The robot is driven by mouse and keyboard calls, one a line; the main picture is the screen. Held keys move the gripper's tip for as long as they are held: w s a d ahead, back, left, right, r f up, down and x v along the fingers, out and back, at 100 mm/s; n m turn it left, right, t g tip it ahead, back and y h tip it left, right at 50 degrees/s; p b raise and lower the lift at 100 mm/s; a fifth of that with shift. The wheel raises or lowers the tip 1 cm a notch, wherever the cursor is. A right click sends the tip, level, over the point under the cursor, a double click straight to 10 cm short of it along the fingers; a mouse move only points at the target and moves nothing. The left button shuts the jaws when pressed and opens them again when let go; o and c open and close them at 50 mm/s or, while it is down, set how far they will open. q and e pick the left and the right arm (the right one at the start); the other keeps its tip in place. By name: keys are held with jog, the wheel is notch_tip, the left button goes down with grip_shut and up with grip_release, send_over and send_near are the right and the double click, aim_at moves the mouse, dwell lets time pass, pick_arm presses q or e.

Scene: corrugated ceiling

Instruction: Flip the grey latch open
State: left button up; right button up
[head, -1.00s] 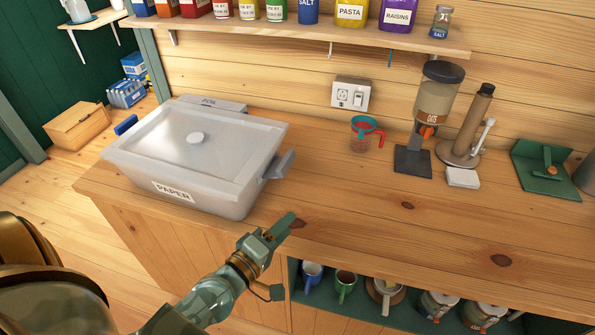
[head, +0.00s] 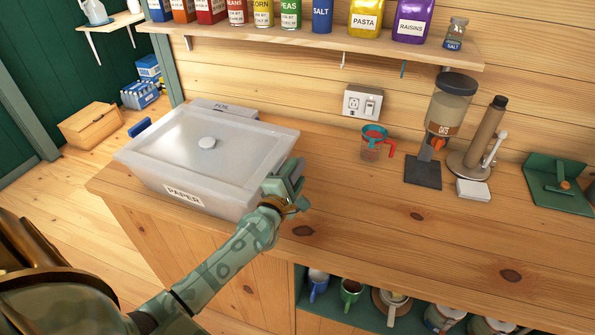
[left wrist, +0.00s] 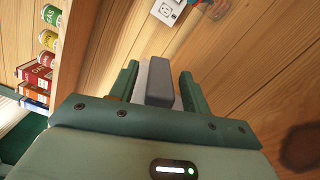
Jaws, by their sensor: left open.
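A translucent lidded box labelled PAPER (head: 180,170) stands on the left of the wooden counter. A blue latch (head: 139,127) sticks out at its left end. My left gripper (head: 285,183) is at the box's right end and covers the grey latch in the head view. In the left wrist view the grey latch (left wrist: 159,85) stands between the two spread green fingers, with a narrow gap visible at its right. Whether either finger touches it, I cannot tell. My right gripper is not in view.
A red measuring cup (head: 376,143), a dispenser (head: 449,108) and a brown cylinder on a stand (head: 485,138) stand at the back. A shelf of jars (head: 320,36) hangs above. Mugs (head: 351,290) sit in the cubby below.

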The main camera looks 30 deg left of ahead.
pick_arm(q)
jog(key=shift+w+a, duration=0.15)
jog(key=shift+w, duration=0.75)
jog(key=c, duration=1)
jog(key=shift+d+f+m+p, duration=0.2)
jog(key=shift+f+m, duration=0.2)
jog(key=shift+m, duration=0.35)
jog(key=shift+d+f+m+p, duration=0.15)
jog(key=shift+f+m, duration=0.2)
jog(key=shift+m, duration=0.4)
jog(key=o, duration=1)
jog(key=shift+s, duration=0.1)
